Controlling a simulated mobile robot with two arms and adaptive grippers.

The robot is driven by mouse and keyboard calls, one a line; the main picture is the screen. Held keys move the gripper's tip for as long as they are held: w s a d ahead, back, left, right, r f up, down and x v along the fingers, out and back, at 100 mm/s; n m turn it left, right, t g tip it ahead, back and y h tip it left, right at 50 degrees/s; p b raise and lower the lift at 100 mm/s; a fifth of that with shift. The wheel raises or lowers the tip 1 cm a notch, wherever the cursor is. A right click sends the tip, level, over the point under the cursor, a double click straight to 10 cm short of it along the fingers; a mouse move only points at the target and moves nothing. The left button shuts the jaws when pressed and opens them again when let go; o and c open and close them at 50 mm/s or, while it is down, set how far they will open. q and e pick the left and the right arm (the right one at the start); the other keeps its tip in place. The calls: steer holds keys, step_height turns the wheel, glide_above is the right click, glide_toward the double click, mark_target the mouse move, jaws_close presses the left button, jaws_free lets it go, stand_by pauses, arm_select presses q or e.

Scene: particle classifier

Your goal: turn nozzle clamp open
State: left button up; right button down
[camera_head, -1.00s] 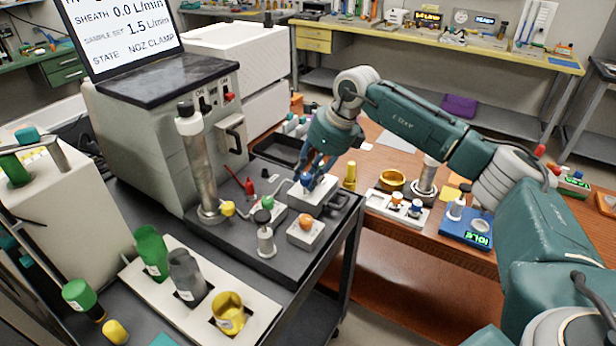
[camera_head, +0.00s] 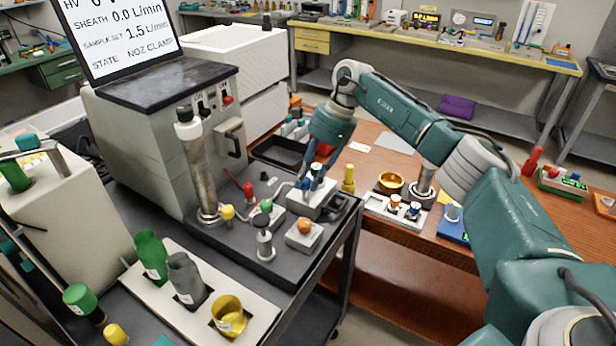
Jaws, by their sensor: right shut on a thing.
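The screen (camera_head: 122,35) on the grey classifier housing reads "STATE NOZ CLAMP". The nozzle clamp appears to be the small grey block (camera_head: 303,210) with a blue knob on the dark base plate (camera_head: 232,233). My right gripper (camera_head: 311,188) points down over this block, its blue fingers closed around the knob at its top. The fingers hide most of the knob, so its turn angle cannot be read. My left gripper does not show.
A block with an orange knob (camera_head: 304,233), a green-capped fitting (camera_head: 267,207) and a metal column (camera_head: 197,170) stand close by. A white rack (camera_head: 262,315) holds bottles in front. A yellow post (camera_head: 348,178) stands right of the clamp.

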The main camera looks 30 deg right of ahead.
steer(key=shift+w+r, duration=0.25)
steer(key=shift+r, duration=0.1)
steer(key=c, duration=1.5)
jaws_free()
steer(key=shift+o, duration=0.2)
steer(key=shift+a+f, duration=0.1)
steer(key=shift+f, duration=0.05)
steer(key=shift+s, duration=0.1)
steer(key=v, duration=1.2)
steer(key=shift+f, duration=0.1)
